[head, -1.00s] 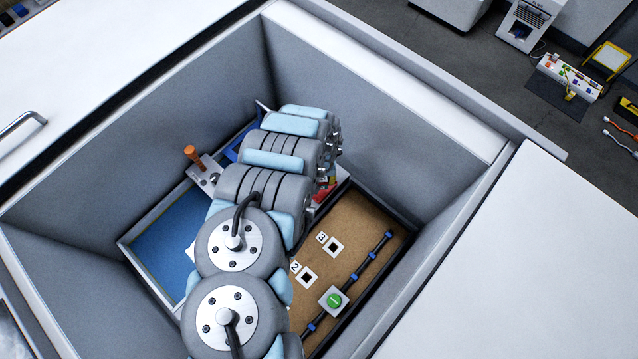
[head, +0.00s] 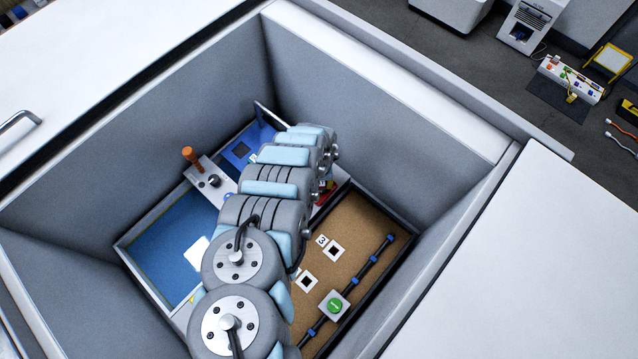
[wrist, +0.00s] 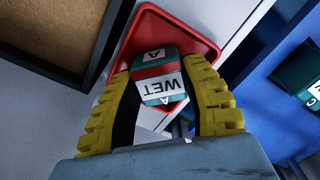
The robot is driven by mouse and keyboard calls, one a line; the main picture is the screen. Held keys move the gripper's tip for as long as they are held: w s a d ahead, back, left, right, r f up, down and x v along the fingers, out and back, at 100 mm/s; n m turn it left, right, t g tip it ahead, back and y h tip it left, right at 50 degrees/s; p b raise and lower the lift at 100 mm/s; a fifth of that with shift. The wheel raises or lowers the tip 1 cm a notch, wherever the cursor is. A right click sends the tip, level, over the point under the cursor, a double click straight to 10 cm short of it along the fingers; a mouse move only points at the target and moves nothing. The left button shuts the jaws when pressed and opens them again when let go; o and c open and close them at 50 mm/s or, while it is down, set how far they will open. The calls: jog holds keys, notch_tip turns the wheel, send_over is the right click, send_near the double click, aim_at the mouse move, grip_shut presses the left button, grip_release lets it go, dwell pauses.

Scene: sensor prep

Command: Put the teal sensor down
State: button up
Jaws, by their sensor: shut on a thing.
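My gripper (wrist: 160,75) shows in the wrist view with its two yellow ribbed fingers shut on the teal sensor (wrist: 152,101). The sensor has teal ends, a red band and white labels reading "WET" and "A". It is over or in a red tray (wrist: 205,42); I cannot tell whether it touches the tray floor. In the head view my arm hides the gripper and the sensor, and only a bit of the red tray (head: 325,195) shows beside the arm.
A second teal block marked "C" (wrist: 302,80) sits on the blue area at right in the wrist view. In the head view, high grey walls enclose the workspace. An orange-handled lever (head: 190,158), a blue mat (head: 170,245) and a brown board (head: 350,220) with a green button (head: 334,305) surround my arm.

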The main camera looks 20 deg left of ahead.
jog(key=o, duration=1.2)
jog(key=shift+f, duration=0.1)
jog(key=shift+r+p, duration=2.05)
jog(key=shift+r, duration=4.1)
